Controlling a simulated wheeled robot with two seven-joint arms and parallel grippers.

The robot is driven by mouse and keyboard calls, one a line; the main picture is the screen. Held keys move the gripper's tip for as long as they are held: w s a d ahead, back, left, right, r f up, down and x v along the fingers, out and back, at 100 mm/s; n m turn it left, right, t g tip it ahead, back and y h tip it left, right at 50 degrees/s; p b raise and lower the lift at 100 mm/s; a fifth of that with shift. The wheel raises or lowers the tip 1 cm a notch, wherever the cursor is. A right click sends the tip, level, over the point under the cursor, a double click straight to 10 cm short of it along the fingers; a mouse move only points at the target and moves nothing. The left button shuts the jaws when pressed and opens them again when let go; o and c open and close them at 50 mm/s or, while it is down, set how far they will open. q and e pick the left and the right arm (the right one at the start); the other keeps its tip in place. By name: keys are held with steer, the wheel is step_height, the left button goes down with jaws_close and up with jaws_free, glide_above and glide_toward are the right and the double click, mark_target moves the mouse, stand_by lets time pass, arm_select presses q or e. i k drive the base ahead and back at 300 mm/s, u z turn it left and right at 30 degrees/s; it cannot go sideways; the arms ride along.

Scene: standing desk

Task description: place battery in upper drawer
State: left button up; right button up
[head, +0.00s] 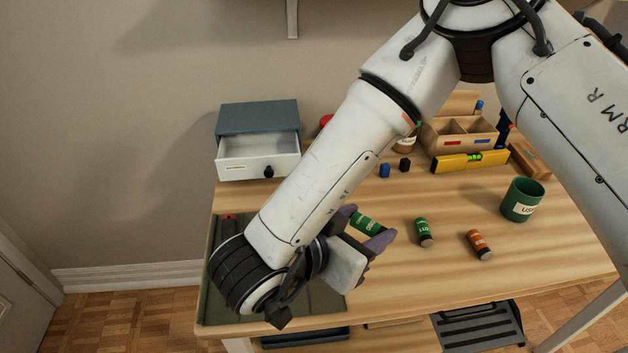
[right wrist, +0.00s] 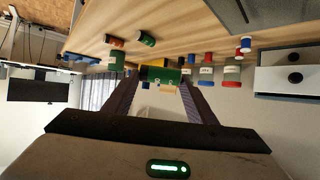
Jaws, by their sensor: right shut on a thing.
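My right gripper (head: 372,233) is shut on a green battery (head: 367,224), held above the front part of the desk. In the right wrist view, the battery (right wrist: 160,75) lies crosswise between the fingertips. The drawer unit (head: 258,117) has a blue-grey top and stands at the back left of the desk. Its white upper drawer (head: 231,170) is pulled out and looks empty, with a dark knob on its front. The gripper is to the right and in front of it. My left gripper is not in view.
A green cup (head: 522,200), wooden organizer (head: 457,138) and yellow level (head: 470,161) are further right. My right arm hides part of the desk beside the drawer.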

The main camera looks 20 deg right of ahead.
mark_target(261, 150)
steer(key=k, duration=1.05)
steer(key=z, duration=0.75)
steer(key=i, duration=1.1)
steer(key=u, duration=0.95)
steer(key=i, duration=0.5)
steer(key=u, duration=0.6)
